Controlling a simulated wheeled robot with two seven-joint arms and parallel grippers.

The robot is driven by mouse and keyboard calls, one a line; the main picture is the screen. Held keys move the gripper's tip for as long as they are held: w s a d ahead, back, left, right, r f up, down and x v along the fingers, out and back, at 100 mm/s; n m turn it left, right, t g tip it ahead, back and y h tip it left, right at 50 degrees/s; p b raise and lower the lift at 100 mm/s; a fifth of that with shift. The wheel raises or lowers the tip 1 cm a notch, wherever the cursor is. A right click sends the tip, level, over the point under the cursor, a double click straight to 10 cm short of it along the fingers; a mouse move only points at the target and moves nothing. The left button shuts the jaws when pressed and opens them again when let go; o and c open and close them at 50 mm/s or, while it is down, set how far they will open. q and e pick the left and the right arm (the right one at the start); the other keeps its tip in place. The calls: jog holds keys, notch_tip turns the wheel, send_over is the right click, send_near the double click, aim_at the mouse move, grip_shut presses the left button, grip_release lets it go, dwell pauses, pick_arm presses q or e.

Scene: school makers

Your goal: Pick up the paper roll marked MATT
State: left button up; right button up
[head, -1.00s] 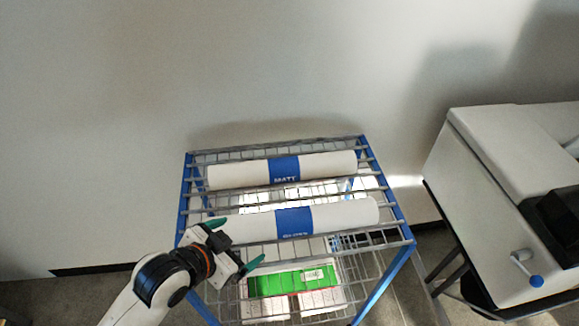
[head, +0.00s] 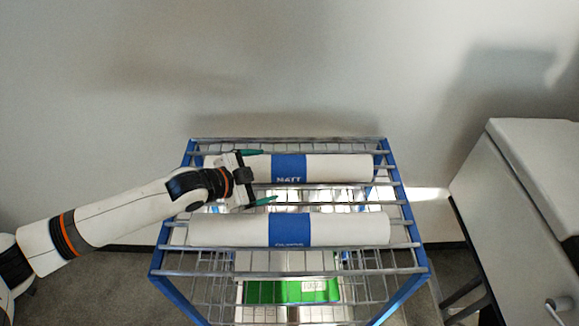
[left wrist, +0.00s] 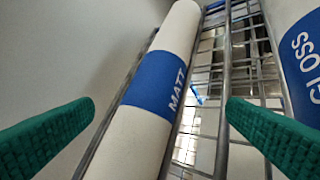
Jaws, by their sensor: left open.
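The paper roll marked MATT (head: 335,168) is white with a blue band and lies across the back of the rack top in the head view. It also shows in the left wrist view (left wrist: 155,80), running between my two green fingers, with the label readable. My left gripper (head: 260,176) is open at the left part of this roll, one finger beyond it and one on its near side. I cannot tell how far above the roll the fingers are. A second white roll (head: 350,228) lies in front; its label reads GLOSS in the left wrist view (left wrist: 300,50). My right gripper is not in view.
The wire rack (head: 415,250) has blue side frames and metal bars. A green-and-white box (head: 290,291) sits on a lower level. The wall is close behind the rack. A white machine with a crank (head: 520,200) stands at the right.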

aim_at(283, 169)
pick_arm(q)
jog(key=x, duration=0.2)
jog(key=shift+w+d, duration=0.15)
jog(key=shift+d, duration=0.1)
jog(key=shift+w+d+f, duration=0.1)
jog(key=shift+w+f, duration=0.05)
jog(key=shift+w+d+p, duration=0.4)
jog(key=shift+d+p, duration=0.05)
jog(key=shift+p, duration=0.3)
jog(key=p+x, duration=0.1)
jog(key=x, duration=0.2)
jog(key=shift+w+d, duration=0.15)
jog(key=shift+w+d+f, duration=0.25)
jog(key=shift+s+a, duration=0.1)
